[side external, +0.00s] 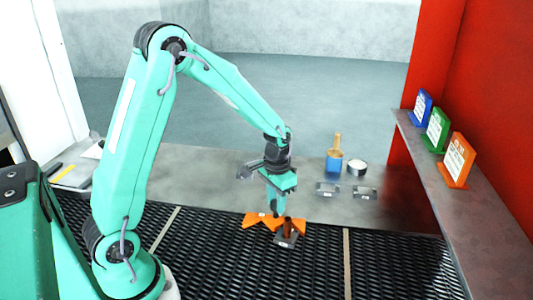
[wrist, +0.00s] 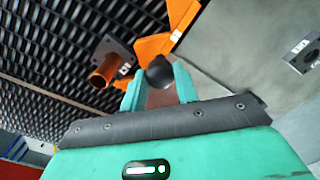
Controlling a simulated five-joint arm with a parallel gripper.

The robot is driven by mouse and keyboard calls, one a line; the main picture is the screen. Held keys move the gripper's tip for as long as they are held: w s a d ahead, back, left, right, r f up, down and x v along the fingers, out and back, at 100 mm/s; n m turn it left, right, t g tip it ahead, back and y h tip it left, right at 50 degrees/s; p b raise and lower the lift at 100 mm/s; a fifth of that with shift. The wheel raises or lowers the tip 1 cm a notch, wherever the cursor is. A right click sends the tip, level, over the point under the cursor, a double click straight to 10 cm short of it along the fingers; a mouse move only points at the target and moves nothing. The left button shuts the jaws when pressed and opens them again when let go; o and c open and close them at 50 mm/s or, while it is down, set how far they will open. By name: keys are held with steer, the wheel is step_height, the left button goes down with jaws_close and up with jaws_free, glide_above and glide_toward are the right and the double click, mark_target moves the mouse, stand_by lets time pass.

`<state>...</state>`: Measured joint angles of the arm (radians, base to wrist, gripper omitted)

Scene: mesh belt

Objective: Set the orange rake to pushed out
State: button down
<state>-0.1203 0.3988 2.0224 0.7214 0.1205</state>
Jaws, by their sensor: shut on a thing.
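The orange rake (side external: 254,219) lies low at the far edge of the black mesh belt. In the wrist view its orange arms (wrist: 154,47) spread behind a dark round knob (wrist: 160,68). My gripper (side external: 275,211) reaches down onto the rake. In the wrist view, my gripper's two green fingers (wrist: 159,82) are shut on the knob, which looks to be the rake's handle. The fingers hide the knob's lower part, and my gripper covers part of the rake in the side view.
A brown upright peg on a dark plate (side external: 286,241) stands on the mesh belt (side external: 385,265) close to the rake. Beyond are a blue-and-orange bottle (side external: 334,162), a round tin (side external: 357,167) and two small grey plates. Blue, green and orange signs (side external: 457,160) stand on the right ledge.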

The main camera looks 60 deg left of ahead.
steer(key=shift+s+d, duration=0.25)
steer(key=shift+d, duration=0.1)
steer(key=c, duration=1.1)
jaws_free()
steer(key=shift+o, duration=0.2)
steer(key=shift+r, duration=0.15)
steer(key=shift+r, duration=3.8)
